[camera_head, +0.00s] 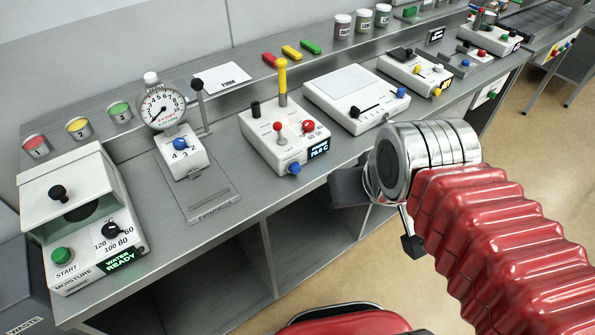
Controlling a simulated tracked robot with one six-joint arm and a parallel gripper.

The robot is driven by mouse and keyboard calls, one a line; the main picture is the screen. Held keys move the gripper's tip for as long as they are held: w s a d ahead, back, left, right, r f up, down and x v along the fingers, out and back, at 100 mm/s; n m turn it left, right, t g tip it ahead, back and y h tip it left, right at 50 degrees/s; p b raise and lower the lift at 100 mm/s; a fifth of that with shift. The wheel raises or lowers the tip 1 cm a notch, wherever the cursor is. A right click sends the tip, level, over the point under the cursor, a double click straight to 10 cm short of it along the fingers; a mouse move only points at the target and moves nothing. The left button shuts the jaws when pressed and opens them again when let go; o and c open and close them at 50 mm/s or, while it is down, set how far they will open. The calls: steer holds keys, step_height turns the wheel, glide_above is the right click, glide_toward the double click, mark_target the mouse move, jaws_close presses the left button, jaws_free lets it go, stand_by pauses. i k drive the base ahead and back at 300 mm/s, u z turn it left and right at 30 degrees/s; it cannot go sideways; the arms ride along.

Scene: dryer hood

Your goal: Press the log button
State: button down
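No button with a readable "log" label shows, so I cannot tell which one it is. Button candidates are a green button (62,256) marked START on the moisture box, a blue button (180,144) on the dial gauge stand, and a red knob (308,126) and blue knob (294,168) on the white box with the temperature display (318,149). My gripper (381,216) is in front of the bench edge, right of that box and apart from it. Its two dark fingers stand apart, with nothing seen between them.
The moisture box (80,215) displays WATER READY. A flat white device (350,90) with a blue knob stands behind my gripper. More devices, including one with yellow buttons (418,72), stand farther right. Jars and coloured bars line the back shelf. Open floor (540,125) lies right.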

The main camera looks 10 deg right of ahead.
mark_target(295, 169)
steer(key=k, duration=1.3)
steer(key=u, duration=0.6)
steer(key=i, duration=1.2)
steer(key=u, duration=0.25)
